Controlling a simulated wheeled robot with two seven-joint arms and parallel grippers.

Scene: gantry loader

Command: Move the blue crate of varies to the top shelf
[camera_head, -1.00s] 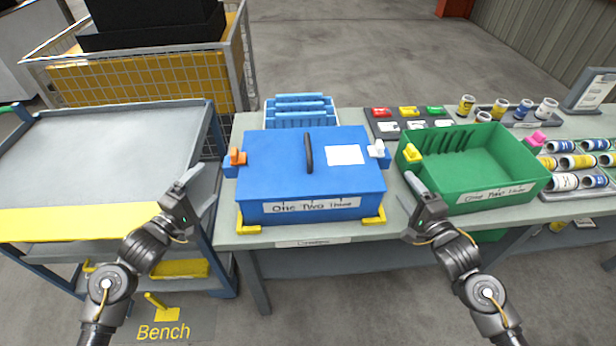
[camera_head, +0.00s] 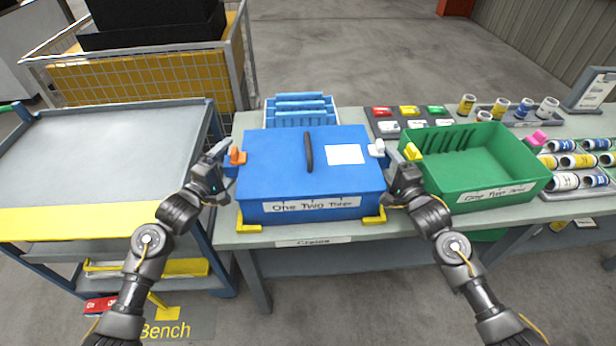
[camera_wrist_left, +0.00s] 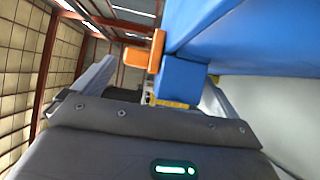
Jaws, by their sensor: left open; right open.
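The blue crate (camera_head: 270,175) sits closed on the table, between yellow corner pieces. It has a black handle on its lid, a white label, an orange latch (camera_head: 238,157) on its left side and a white latch (camera_head: 377,149) on its right. My left gripper (camera_head: 219,160) is open at the crate's left side, by the orange latch. In the left wrist view the blue side block (camera_wrist_left: 182,80) lies between the open fingers. My right gripper (camera_head: 394,160) is open at the crate's right side, close to the white latch. Contact cannot be told for either gripper.
A cart with an empty grey top shelf (camera_head: 110,150) and a yellow front strip stands at the left. A green open crate (camera_head: 480,165) stands close at the right. Blue racks (camera_head: 300,108) are behind the crate. Cans and coloured blocks fill the table's right side.

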